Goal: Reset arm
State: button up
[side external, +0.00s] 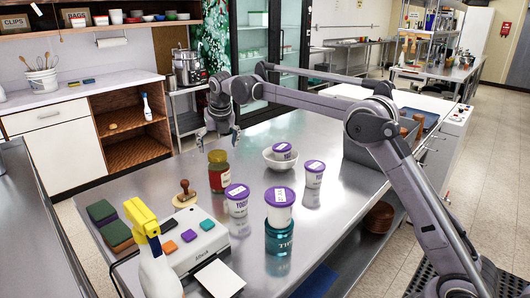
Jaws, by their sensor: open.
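My gripper (222,130) hangs at the end of my outstretched arm near the far left edge of the steel table (330,226). It is open and nothing shows between its fingers. Yogurt tubs with purple lids stand on the table: one (237,200) in the middle, one (314,174) to the right, one (279,207) on top of a teal container (279,239). Another tub (282,152) is in a white bowl (281,160).
A yellow and white spray bottle (156,262), a white device with colored blocks (190,238), a wooden stamp (185,194) and green and brown sponges (108,222) crowd the near left. A grey bin (368,155) stands at the right. The table's middle right is clear.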

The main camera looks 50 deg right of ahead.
jog(key=shift+v, duration=0.95)
